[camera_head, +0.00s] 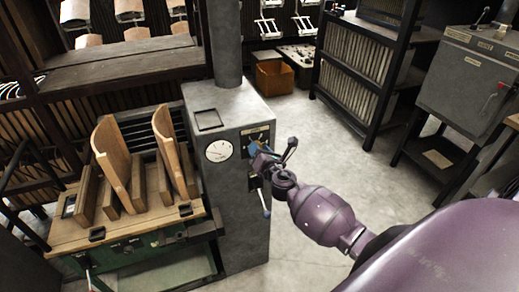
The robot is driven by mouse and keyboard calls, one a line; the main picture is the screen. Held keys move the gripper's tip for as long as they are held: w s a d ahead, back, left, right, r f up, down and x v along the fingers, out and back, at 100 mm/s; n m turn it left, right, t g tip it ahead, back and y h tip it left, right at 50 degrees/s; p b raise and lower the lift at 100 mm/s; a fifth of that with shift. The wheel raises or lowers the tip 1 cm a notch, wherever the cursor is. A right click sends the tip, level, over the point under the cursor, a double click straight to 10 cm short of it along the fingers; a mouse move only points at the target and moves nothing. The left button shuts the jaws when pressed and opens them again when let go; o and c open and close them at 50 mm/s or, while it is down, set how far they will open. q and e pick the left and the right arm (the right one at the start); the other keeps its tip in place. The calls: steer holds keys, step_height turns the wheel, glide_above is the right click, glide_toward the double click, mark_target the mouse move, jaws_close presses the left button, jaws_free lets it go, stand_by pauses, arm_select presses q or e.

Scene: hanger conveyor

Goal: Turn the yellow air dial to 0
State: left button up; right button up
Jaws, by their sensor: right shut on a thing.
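A grey machine cabinet (238,196) stands left of centre with a round white gauge (219,150) on its front face. On its right face there is a small panel (258,135) with a pale label and a blue-handled lever (265,203) below. My right gripper (260,157) is at this panel, reaching in from the right. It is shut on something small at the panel. The gripper covers the thing it holds, so I cannot make out the yellow air dial or its setting. My left gripper is not in view.
A wooden bench (125,225) with upright curved boards stands left of the cabinet. A dark slatted rack (357,75) and a grey control box (468,80) stand at the back right. An orange-brown bin (274,77) sits behind. The concrete floor between is clear.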

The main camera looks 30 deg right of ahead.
stand_by(0.4)
steer(key=o, duration=0.9)
steer(key=shift+s, duration=0.1)
steer(key=s, duration=0.3)
steer(key=s+a, duration=0.1)
steer(key=s, duration=0.3)
steer(key=s+a, duration=0.1)
steer(key=s, duration=0.2)
steer(key=shift+s, duration=0.25)
